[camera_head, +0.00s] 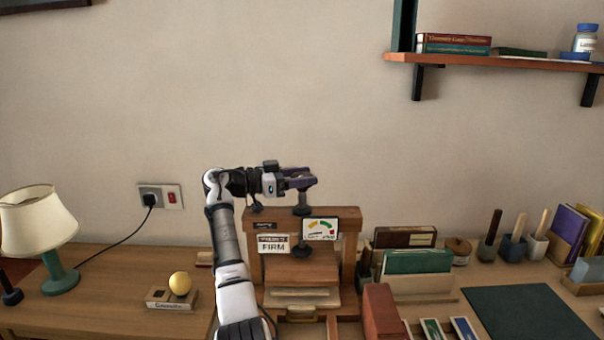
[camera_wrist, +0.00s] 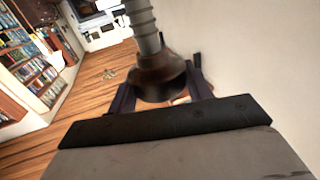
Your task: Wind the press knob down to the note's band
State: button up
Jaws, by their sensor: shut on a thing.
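The wooden book press (camera_head: 348,222) stands on the desk. Its note (camera_head: 273,244) reads "FIRM" in large letters. The gauge (camera_head: 320,229) on its right has coloured bands of green, yellow and red; I cannot read where its needle points. My gripper (camera_head: 302,180) is above the press's top beam, shut on the press knob (camera_wrist: 160,78). In the wrist view the dark, round knob and its ridged screw (camera_wrist: 143,22) sit between my fingers. In the head view the fingers mostly hide the knob. The press plate (camera_head: 302,268) is below the beam, above pale sheets.
A lamp (camera_head: 40,222) and a yellow ball on a small block (camera_head: 172,298) are to the left. Books (camera_head: 418,262), a red-brown block (camera_head: 382,312) and tool cups (camera_head: 512,247) crowd the right. A shelf (camera_head: 505,63) hangs high right. The dark mat (camera_head: 528,312) is clear.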

jog(key=shift+r+m+g+p, duration=0.4)
jog(key=shift+m+g+p, duration=0.35)
jog(key=shift+g, duration=0.45)
jog(key=o, duration=0.8)
jog(key=shift+o, duration=0.8)
jog(key=shift+f, duration=0.25)
jog(key=shift+a, duration=0.1)
